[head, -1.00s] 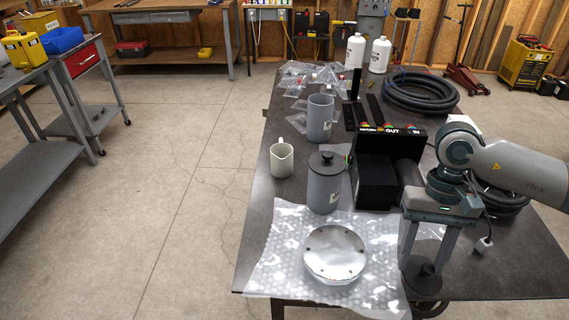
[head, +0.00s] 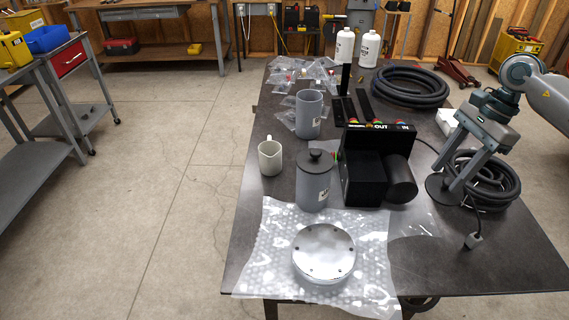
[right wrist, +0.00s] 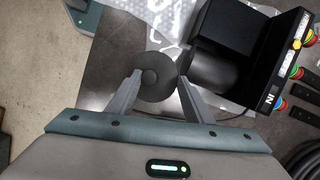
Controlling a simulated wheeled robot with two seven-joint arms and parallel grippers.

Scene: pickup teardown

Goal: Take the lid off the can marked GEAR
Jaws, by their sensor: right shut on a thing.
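My right gripper (head: 447,185) is shut on a dark grey round lid (head: 437,192), right of the black control box. In the right wrist view the lid (right wrist: 158,88), with its round knob (right wrist: 149,76), sits between the two fingers. I cannot tell whether the lid touches the table. An open grey can (head: 308,116) without a lid stands at the middle of the table. A second grey can (head: 312,190) stands nearer, with a dark knobbed lid (head: 316,160) on it. Both labels are too small to read. My left gripper is not in view.
The black box (head: 376,172) with coloured buttons stands between the cans and my right gripper. A cream jug (head: 270,157) is at the left edge. A metal disc (head: 324,250) lies on bubble wrap (head: 262,262) in front. Coiled black hoses (head: 410,88) lie behind. The front right table (head: 510,262) is clear.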

